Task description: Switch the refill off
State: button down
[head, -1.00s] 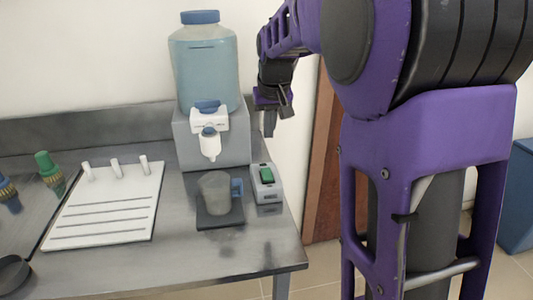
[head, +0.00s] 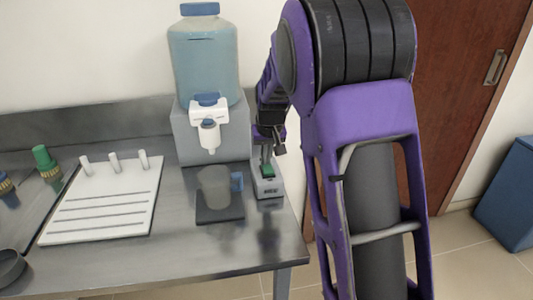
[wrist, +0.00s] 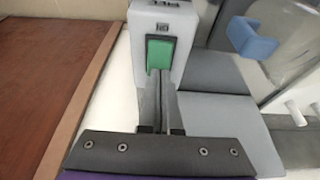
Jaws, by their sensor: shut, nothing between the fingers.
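The refill switch box (head: 269,188) is a small grey box with a green rocker (head: 267,171), at the right end of the bench beside the dispenser. In the wrist view the green rocker (wrist: 160,53) sits in the pale box face (wrist: 175,17). My gripper (head: 266,158) is shut and empty, pointing down at the box. In the wrist view its closed fingertips (wrist: 161,76) are at the rocker's near edge and overlap it slightly. I cannot tell whether they touch it. The fingers partly hide the rocker in the head view.
The dispenser with its blue-capped water bottle (head: 204,65) stands behind. A grey cup (head: 214,186) with a blue handle stands on a dark pad (head: 220,215) left of the box. A white rack (head: 105,205) lies further left. The bench's front right is clear.

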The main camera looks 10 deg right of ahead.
jog(key=shift+r+p, duration=0.1)
jog(key=shift+p, duration=0.3)
jog(key=shift+w+g+p, duration=0.15)
jog(key=shift+g+p, duration=0.15)
jog(key=shift+p, duration=0.25)
jog(key=shift+f+b, duration=0.3)
jog(key=shift+f, duration=0.05)
jog(key=shift+s+r, duration=0.1)
jog(key=shift+s, duration=0.75)
